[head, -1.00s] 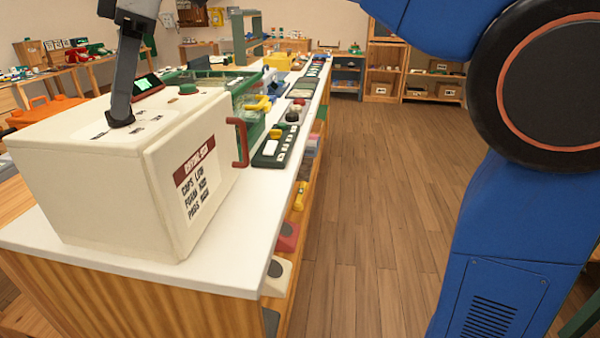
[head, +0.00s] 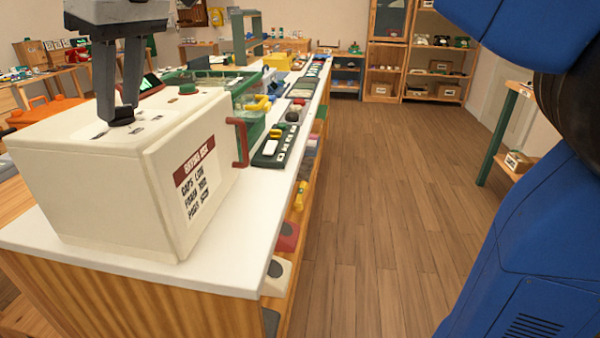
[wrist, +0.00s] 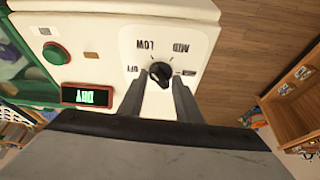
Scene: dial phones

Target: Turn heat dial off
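The heat dial (wrist: 161,73) is a small black knob on top of a cream box (head: 100,160) with a drying-box label on its front. In the wrist view, OFF is printed at its left, LOW and MID above it, and another mark at its right. I cannot read its pointer clearly. My gripper (head: 119,117) points down at the box top with its two dark fingers. In the wrist view the fingertips (wrist: 163,76) lie on either side of the dial and appear to touch it. They partly hide it.
A green lit display (wrist: 88,96) and a green button (wrist: 56,53) sit on the box beside the dial. Phones and parts crowd the white counter (head: 230,230) behind. The wooden floor (head: 380,200) to the right is clear.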

